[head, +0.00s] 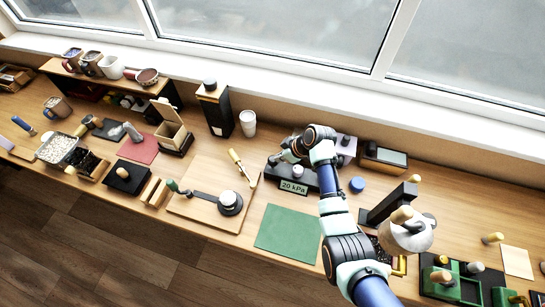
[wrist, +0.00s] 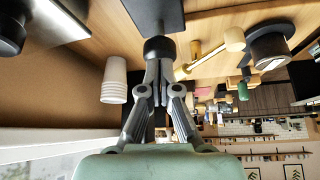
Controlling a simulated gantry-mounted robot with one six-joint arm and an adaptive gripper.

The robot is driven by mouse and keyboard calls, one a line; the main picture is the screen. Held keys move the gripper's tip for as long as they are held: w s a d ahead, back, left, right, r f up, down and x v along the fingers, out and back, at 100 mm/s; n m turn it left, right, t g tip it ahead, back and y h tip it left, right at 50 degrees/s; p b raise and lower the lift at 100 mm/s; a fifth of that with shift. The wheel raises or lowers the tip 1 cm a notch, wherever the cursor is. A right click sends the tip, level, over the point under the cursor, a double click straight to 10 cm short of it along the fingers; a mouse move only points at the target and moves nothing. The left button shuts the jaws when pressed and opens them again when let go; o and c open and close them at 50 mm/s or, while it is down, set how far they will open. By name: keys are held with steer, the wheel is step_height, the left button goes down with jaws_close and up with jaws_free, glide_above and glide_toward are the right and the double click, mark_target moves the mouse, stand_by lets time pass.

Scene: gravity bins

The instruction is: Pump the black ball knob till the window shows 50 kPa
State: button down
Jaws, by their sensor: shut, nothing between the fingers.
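The pump is a dark box (head: 304,179) on the bench right of centre in the head view. Its window (head: 293,187) on the front reads 20 kPa. The black ball knob (wrist: 158,48) shows in the wrist view, straight off my fingertips. My gripper (wrist: 158,72) is shut with nothing between its fingers, and its tips are at or very near the knob; I cannot tell whether they touch. In the head view my gripper (head: 275,159) is over the left end of the pump, and the knob is hard to make out there.
A white cup (head: 248,123) stands behind and left of the pump; stacked cups also show in the wrist view (wrist: 114,80). A wooden board (head: 205,208) with a round dark gauge-like piece lies left. A green mat (head: 287,233) lies in front, and a blue cap (head: 357,184) sits right.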

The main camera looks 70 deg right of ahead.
steer(key=shift+r, duration=0.1)
step_height(320, 180, up, 5)
steer(key=p, duration=0.4)
steer(key=v, duration=1.1)
steer(key=shift+s+r, duration=0.2)
steer(key=shift+r, duration=0.2)
